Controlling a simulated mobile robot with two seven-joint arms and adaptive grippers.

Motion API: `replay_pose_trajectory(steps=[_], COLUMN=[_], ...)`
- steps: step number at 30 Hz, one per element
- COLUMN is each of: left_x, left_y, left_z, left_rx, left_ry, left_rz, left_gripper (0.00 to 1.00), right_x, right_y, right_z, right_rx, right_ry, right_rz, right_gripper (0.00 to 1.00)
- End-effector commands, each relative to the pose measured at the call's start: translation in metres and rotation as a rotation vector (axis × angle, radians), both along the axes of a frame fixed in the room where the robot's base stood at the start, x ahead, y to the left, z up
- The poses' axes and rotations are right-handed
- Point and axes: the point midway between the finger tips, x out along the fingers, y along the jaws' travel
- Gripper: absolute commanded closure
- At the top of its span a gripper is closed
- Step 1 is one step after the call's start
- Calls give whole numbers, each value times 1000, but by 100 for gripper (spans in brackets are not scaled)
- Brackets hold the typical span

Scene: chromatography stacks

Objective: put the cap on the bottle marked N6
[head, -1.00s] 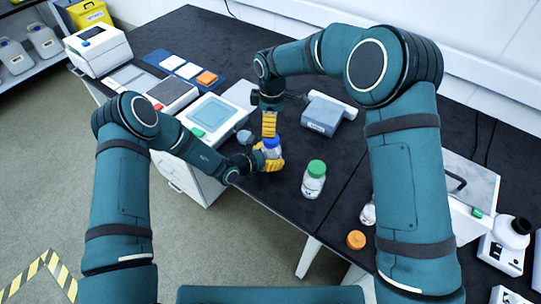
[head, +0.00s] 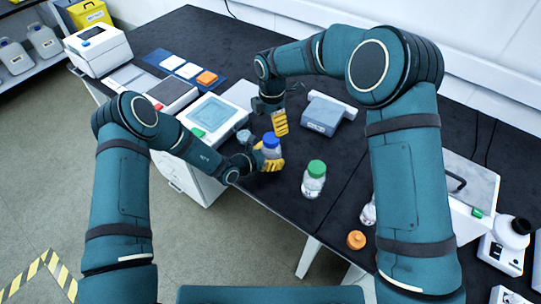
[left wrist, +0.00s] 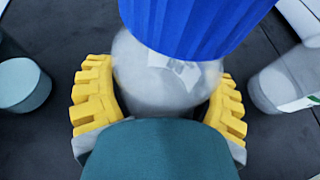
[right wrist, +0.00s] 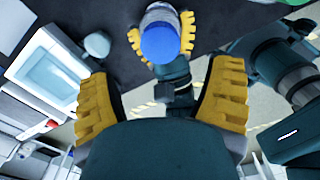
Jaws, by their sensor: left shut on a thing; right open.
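A clear bottle (head: 267,153) with a blue cap (head: 272,138) on its top stands near the table's front edge. My left gripper (head: 271,161) is shut around its body; the left wrist view shows yellow fingers on both sides of the bottle (left wrist: 160,78) under the blue cap (left wrist: 195,22). My right gripper (head: 280,122) is open and empty, just behind and above the cap. The right wrist view shows the blue cap (right wrist: 160,42) beyond the spread fingers (right wrist: 162,100). No marking on the bottle is readable.
A green-capped bottle (head: 314,182) stands to the right. An orange cap (head: 356,240) lies near the front edge, beside a glass vessel (head: 368,214) partly hidden by my right arm. A grey-blue box (head: 323,115) is behind, and a small grey-blue piece (head: 244,136) is left of the held bottle.

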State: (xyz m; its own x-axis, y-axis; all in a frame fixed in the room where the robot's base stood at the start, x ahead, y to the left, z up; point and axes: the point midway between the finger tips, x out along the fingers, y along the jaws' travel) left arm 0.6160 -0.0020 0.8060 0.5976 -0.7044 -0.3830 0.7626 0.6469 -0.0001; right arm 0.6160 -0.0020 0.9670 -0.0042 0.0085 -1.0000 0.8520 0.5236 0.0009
Motion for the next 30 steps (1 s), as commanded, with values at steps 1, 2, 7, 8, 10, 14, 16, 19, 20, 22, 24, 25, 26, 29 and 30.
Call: replay_pose_trajectory(steps=[1,2,7,8,10,14,16,19,20,22,24,25,26,29,30], left_x=[0,0,0,0,0,0,0,0,0,0,0,0,0,0,0], left_y=[0,0,0,0,0,0,0,0,0,0,0,0,0,0,0], left_z=[1,1,1,1,1,1,1,1,1,1,0,0,0,0,0], left_rx=[-1,-1,-1,-1,-1,-1,-1,-1,-1,-1,-1,-1,-1,-1,-1], left_ry=[-1,-1,-1,-1,-1,-1,-1,-1,-1,-1,-1,-1,-1,-1,-1], left_rz=[0,0,0,0,0,0,0,0,0,0,0,0,0,0,0], left_gripper=[100,100,100,100,100,100,100,100,100,100,100,100,100,100,100], right_x=[0,-1,-1,-1,-1,-1,-1,-1,-1,-1,-1,-1,-1,-1,-1], right_y=[0,0,0,0,0,0,0,0,0,0,0,0,0,0,0], right_z=[-4,-7,-31,-36,-46,-63,-69,-75,-76,-78,-78,-78,-78,-78,-78], right_rx=[-1,-2,-3,-2,-2,-2,-2,-1,-1,-1,-1,-1,-1,-1,-1], right_ry=[2,3,5,5,5,3,3,2,1,1,1,1,1,1,1], right_rz=[0,0,0,0,-1,-1,-1,-1,-1,-1,-1,-1,-1,-1,-1], right_gripper=[20,20,20,20,20,20,20,20,20,20,20,20,20,20,23])
